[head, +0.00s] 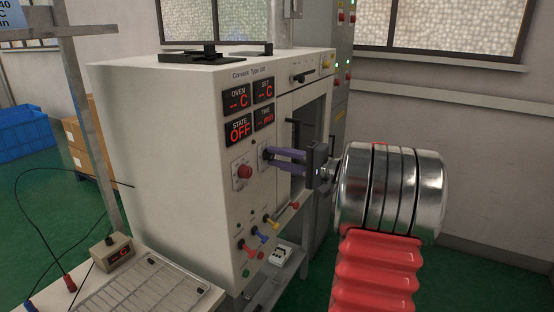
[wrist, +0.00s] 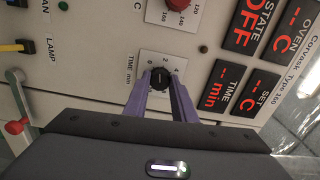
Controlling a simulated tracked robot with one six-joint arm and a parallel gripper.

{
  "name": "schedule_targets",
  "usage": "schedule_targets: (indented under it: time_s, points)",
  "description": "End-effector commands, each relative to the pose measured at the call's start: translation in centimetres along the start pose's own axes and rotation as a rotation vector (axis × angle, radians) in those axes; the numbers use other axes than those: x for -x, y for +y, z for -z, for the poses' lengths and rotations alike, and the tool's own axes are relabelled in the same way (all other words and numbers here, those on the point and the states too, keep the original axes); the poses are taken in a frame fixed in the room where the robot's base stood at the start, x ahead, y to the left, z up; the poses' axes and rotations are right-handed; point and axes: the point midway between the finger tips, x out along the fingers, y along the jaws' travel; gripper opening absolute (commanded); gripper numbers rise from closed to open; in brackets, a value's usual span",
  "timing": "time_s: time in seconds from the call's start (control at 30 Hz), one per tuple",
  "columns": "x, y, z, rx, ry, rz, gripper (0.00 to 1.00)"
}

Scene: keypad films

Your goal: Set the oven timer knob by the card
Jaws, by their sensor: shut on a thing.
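The timer knob is a small black knob (wrist: 159,78) on a white plate marked TIME min, seen in the wrist view. My gripper (wrist: 160,82) has its purple fingers on either side of the knob and is shut on it. In the head view my gripper (head: 267,155) reaches the console front, and its fingers hide the knob. The console (head: 160,120) has red displays: OVEN and SET read "-- C", STATE reads OFF and TIME (head: 264,117) reads "-- min".
A red knob (head: 244,171) with a temperature scale sits left of my gripper. Yellow, blue and red levers (head: 270,220) are below.

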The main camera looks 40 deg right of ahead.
Motion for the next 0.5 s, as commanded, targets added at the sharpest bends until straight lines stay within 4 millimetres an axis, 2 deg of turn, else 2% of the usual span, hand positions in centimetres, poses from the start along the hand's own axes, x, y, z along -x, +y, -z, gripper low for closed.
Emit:
schedule_targets:
  time_s: [0.5]
  points:
    - [0.17, 0.34, 0.3, -0.493, 0.011, -0.003, 0.01]
